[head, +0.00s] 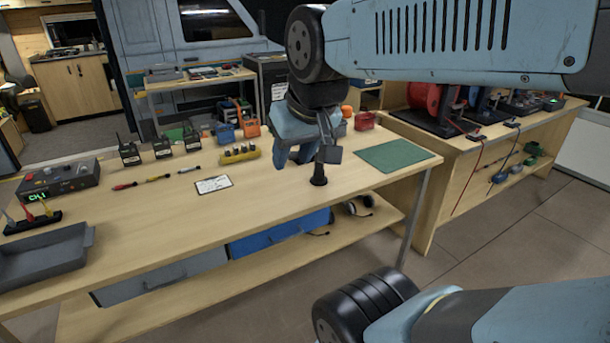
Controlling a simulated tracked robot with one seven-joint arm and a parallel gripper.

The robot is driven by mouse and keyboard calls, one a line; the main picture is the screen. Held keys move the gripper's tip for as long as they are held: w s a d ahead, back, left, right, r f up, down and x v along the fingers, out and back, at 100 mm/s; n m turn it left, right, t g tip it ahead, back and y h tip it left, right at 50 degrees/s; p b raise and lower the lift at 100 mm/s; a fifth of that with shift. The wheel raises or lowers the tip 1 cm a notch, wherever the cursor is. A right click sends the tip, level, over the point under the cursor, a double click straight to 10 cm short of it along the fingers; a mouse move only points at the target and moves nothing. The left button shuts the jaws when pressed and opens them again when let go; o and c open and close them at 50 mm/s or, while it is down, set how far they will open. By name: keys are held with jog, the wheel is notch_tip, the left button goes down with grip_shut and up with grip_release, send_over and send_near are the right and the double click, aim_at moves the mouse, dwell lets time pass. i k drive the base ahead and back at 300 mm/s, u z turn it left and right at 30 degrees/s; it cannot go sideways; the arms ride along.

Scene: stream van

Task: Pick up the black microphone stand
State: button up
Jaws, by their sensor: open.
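The black microphone stand (319,180) stands upright on the wooden workbench (130,222), near its right front part. Its round base and lower stem show. Its upper part is close to my gripper (300,158) and partly mixed with it in the view. My gripper points down at the stand, with its blue-grey fingers just left of the stem. It is open. I cannot tell whether a finger touches the stand or whether the stem is between the fingers.
A green mat (394,155) lies right of the stand and a white card (213,184) left of it. A yellow battery holder (239,153), several radios (162,147) and a grey tray (45,257) are also on the bench. The bench front between tray and stand is clear.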

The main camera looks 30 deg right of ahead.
aim_at(318, 179)
jog(key=z, duration=0.05)
jog(key=k, duration=0.5)
jog(key=z, duration=0.65)
jog(key=i, duration=0.3)
jog(key=u, duration=0.1)
